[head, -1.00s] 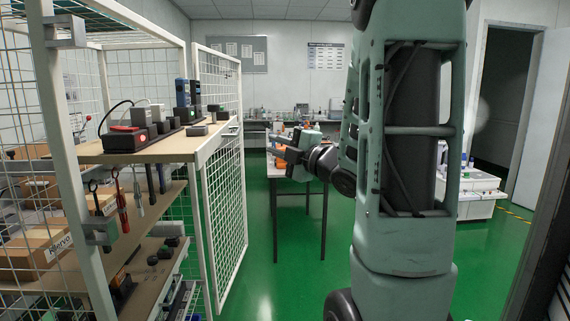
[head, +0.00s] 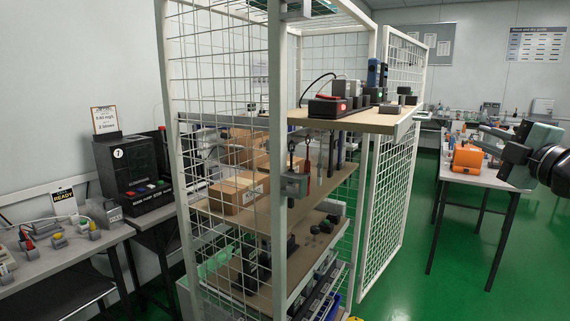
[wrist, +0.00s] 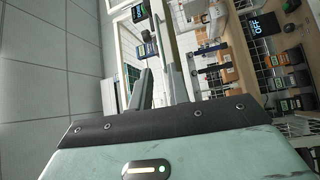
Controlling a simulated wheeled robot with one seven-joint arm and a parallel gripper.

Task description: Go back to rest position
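My gripper (head: 484,140) shows at the right edge of the head view, in front of the far table and pointing left. In the wrist view, its two fingers (wrist: 160,88) stand apart with a narrow gap between them. I see nothing held between them. The gripper is apart from the cage shelf. Most of my arm is outside the head view.
A white wire cage (head: 285,190) with an open mesh door (head: 392,190) stands in the middle. Its top shelf (head: 360,122) holds chargers and a blue tester (head: 375,75). An orange case (head: 467,157) sits on the far table. Green floor (head: 405,285) is clear.

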